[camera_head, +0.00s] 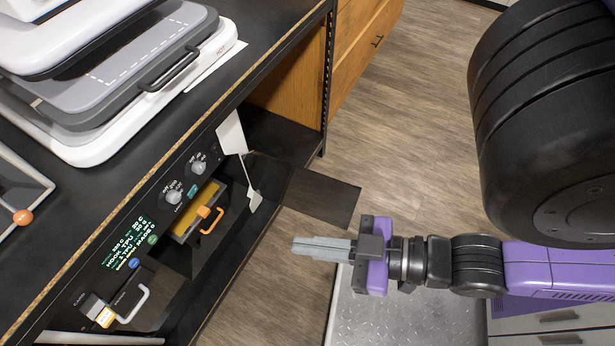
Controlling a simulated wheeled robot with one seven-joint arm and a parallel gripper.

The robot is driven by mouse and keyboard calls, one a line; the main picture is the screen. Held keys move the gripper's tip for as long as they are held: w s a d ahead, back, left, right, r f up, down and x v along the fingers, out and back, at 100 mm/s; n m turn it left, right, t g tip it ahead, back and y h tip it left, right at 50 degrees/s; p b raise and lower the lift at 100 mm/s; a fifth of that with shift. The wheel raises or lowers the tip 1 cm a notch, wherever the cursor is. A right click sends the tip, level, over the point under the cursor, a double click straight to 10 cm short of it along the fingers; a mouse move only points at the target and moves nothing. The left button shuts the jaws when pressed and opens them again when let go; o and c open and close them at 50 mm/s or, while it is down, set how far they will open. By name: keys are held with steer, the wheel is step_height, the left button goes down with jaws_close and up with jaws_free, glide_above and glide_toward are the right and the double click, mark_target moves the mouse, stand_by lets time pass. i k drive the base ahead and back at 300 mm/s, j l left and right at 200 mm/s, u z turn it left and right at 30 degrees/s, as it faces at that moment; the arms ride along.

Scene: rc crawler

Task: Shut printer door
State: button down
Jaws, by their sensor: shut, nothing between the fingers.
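The printer (150,215) is a black machine set in the front of the workbench at the left, with a green-lit display, knobs and handles. A long dark panel, which looks like its door (240,230), stands out from the front and appears open. A white bracket (250,180) shows at its upper end. My gripper (298,247) is shut and empty, pointing left. It is to the right of the panel and apart from it in the picture. The panel's lower end is cut off by the frame, and its hinge is not clear.
A heat press (185,72) with a dark handle sits on the workbench (270,40). An orange-handled drawer (200,212) and a white handle (133,305) are on the machine's front. A dark flat piece (322,197) lies beyond the panel. Wooden floor (410,130) is clear behind my arm.

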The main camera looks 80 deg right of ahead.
mark_target(329, 200)
steer(key=l, duration=0.7)
steer(key=k+l, duration=0.15)
steer(key=l, duration=1.25)
steer(key=k+l, duration=0.15)
steer(key=l, duration=0.55)
steer(key=l+u, duration=0.1)
steer(key=l, duration=0.35)
steer(key=k+l, duration=0.15)
steer(key=l, duration=0.25)
steer(key=l+u, duration=0.15)
steer(key=l, duration=0.3)
steer(key=k+l+u, duration=0.1)
steer(key=l, duration=0.3)
steer(key=k+l+u, duration=0.1)
steer(key=l, duration=0.35)
steer(key=u, duration=1)
steer(key=k, duration=0.05)
